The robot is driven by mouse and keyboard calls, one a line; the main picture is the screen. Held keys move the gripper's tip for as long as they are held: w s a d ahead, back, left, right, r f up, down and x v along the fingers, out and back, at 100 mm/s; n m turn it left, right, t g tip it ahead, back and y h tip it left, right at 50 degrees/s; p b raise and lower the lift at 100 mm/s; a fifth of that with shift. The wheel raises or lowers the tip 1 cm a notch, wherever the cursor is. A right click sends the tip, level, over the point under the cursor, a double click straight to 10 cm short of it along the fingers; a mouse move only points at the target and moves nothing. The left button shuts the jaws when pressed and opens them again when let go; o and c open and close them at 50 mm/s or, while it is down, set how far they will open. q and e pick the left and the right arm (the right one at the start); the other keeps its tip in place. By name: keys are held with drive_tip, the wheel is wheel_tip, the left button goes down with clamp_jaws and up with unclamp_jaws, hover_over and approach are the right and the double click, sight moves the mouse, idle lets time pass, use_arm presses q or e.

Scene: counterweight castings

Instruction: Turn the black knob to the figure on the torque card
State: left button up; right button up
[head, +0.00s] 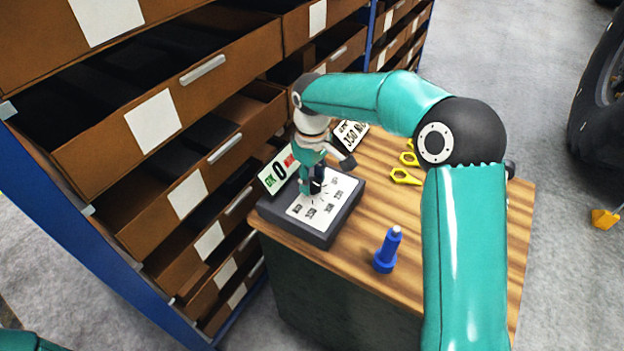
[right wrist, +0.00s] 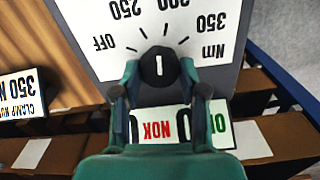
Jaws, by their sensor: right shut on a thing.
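The black knob (right wrist: 157,66) sits on a white dial plate (right wrist: 85,25) marked OFF, 250, 350 and Nm, with another figure cut off at the top. Its white pointer line runs nearly straight up the picture; I cannot tell exactly which mark it meets. My right gripper (head: 314,188) is shut on the knob, a finger on each side in the right wrist view (right wrist: 158,82). In the head view it hides most of the knob on the dark dial box (head: 322,231). The torque card (head: 351,135) reads 350 N, partly cut off. My left gripper is out of view.
Brown drawers (head: 200,105) line the left, close to the table.

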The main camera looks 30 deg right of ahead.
sight(312, 181)
drive_tip(key=m+b, duration=0.1)
drive_tip(key=m, duration=0.4)
drive_tip(key=shift+w+m, duration=0.1)
drive_tip(key=shift+m, duration=0.3)
drive_tip(key=m, duration=0.4)
drive_tip(key=shift+r+m, duration=0.1)
drive_tip(key=shift+m, duration=0.2)
drive_tip(key=o, duration=1.1)
drive_tip(key=shift+o, duration=0.2)
wheel_tip(312, 181, up, 12)
